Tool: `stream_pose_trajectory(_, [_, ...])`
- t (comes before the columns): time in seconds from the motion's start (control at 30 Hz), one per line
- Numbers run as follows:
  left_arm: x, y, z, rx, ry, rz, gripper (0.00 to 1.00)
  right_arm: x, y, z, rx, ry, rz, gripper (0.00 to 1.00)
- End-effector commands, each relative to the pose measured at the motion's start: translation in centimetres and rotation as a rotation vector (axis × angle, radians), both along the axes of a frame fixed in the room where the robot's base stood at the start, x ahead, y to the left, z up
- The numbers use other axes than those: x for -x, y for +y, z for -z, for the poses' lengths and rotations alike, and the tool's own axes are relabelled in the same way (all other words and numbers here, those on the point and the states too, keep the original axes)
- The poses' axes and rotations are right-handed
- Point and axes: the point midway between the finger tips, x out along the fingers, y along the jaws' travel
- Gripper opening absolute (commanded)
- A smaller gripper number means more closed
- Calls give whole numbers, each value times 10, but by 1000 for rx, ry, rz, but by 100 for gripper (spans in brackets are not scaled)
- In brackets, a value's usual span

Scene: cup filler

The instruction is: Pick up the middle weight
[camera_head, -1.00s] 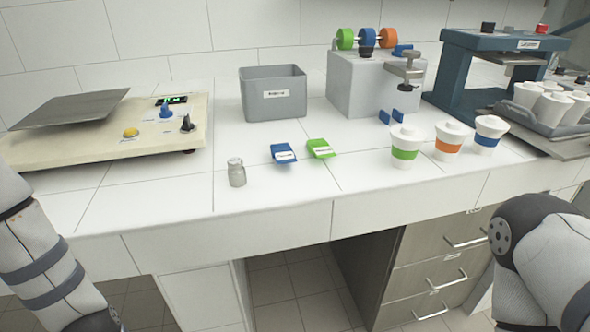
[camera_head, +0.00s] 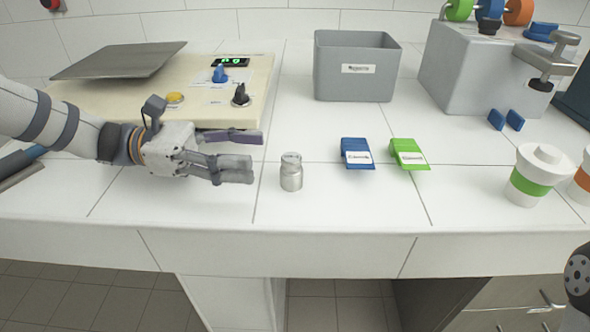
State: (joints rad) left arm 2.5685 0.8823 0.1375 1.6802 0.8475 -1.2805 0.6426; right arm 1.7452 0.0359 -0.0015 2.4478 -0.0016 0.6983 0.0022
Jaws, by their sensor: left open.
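One silver metal weight (camera_head: 291,173) stands upright on the white counter, near its front edge, in the head view. It is a small cylinder with a narrower knob on top. No other weight shows beside it. My left gripper (camera_head: 246,155) is just left of the weight, low over the counter. Its fingers point right toward the weight, open and empty, with a small gap between fingertips and weight. My right gripper is out of view; only part of my right arm shows at the lower right edge.
A scale (camera_head: 150,99) with a metal plate stands behind my left gripper. A grey bin (camera_head: 353,86) is behind the weight. A blue packet (camera_head: 356,148) and a green packet (camera_head: 408,150) lie right of it. A white cup with a green band (camera_head: 535,178) stands further right.

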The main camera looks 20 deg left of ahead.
Motion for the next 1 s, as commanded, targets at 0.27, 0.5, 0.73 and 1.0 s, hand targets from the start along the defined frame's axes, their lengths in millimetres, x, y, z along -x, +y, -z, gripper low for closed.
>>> stream_pose_trajectory(0.27, [-5, -35, 7, 0, -2, 6, 53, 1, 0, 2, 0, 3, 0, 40])
stream_pose_trajectory(0.5, [-14, -73, 7, -1, -3, 2, 53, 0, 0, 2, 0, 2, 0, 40])
stream_pose_trajectory(0.73, [-14, -74, 7, -1, -3, 1, 51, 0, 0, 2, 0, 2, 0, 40])
stream_pose_trajectory(1.0, [-14, -74, 7, -2, -3, 1, 0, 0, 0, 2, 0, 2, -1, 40])
